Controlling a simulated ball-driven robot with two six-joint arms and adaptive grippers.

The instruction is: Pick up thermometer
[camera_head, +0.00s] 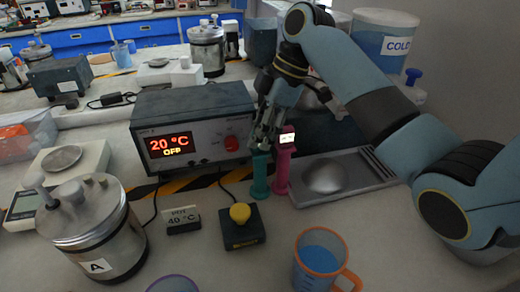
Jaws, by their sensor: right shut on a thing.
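A pink upright thermometer-like device (283,168) with a small lit white display at its top stands on the bench, right of the dark control box. A teal upright device (260,175) of similar shape stands close to its left. Its top is hidden by my right gripper, so I cannot tell whether it also has a display. My right gripper (263,142) points down over the teal device's top, close beside the pink one. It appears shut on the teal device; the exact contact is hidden. My left gripper is not in view.
The control box (190,125) reads 20 °C OFF. Metal vessel A (95,230) is at left, a hotplate-like unit (345,180) at right.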

